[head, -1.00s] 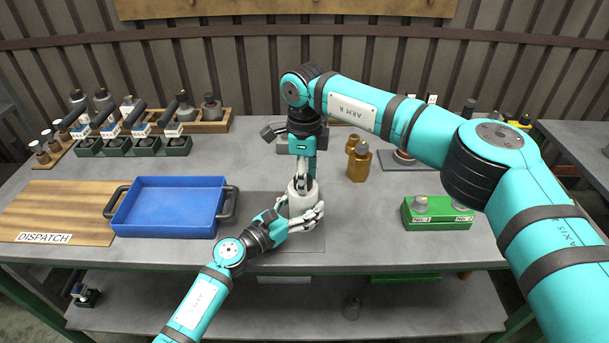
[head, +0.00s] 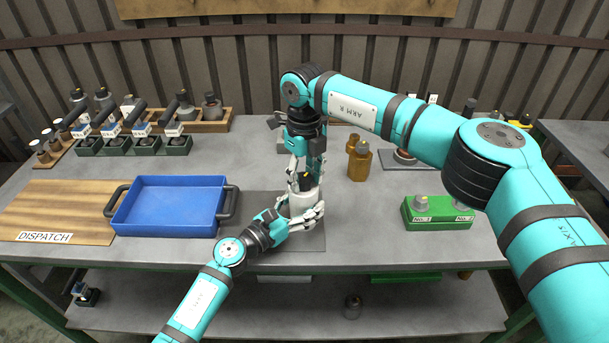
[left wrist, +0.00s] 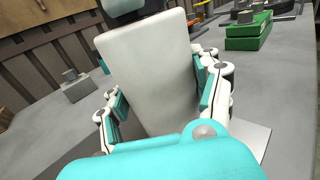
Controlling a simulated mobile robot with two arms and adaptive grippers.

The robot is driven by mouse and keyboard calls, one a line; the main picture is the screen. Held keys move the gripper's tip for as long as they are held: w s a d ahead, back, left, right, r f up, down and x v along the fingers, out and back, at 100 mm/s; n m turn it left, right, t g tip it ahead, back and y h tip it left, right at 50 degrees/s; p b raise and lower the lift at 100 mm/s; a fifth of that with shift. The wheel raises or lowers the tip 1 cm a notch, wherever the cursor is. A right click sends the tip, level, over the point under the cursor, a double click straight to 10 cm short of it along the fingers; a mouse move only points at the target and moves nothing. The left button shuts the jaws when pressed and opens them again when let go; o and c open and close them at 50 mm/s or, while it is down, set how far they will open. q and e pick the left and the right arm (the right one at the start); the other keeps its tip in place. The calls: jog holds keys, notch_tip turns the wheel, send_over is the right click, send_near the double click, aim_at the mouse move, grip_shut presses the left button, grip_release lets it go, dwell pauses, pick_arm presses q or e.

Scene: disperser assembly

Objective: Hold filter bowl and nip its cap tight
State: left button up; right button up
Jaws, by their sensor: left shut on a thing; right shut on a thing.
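The white filter bowl (head: 303,203) stands upright on the dark mat at the middle front of the table. Its pale body fills the middle of the left wrist view (left wrist: 150,70). My left gripper (head: 304,217) is shut around the bowl from the front, one finger on each side. A dark cap (head: 305,184) sits on top of the bowl, its dark lower edge showing at the top of the left wrist view (left wrist: 125,12). My right gripper (head: 306,172) points down from above and is shut on the cap, which its fingers partly hide.
A brown bottle (head: 360,162) stands right of my right gripper. A green block with labelled seats (head: 438,222) is at the right. Racks of parts (head: 150,146) stand back left.

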aim_at(305, 177)
pick_arm(q)
jog(key=shift+s+d, duration=0.15)
jog(key=shift+d, duration=0.05)
pick_arm(e)
jog(key=shift+w+d+r, duration=0.1)
jog(key=shift+w, duration=0.15)
jog(key=o, duration=1.1)
jog(key=shift+o, duration=0.3)
jog(key=shift+s, duration=0.1)
pick_arm(q)
jog(key=shift+a, duration=0.1)
jog(key=shift+a, duration=0.1)
pick_arm(e)
notch_tip(305, 177, up, 12)
pick_arm(q)
jog(key=o, duration=1.7)
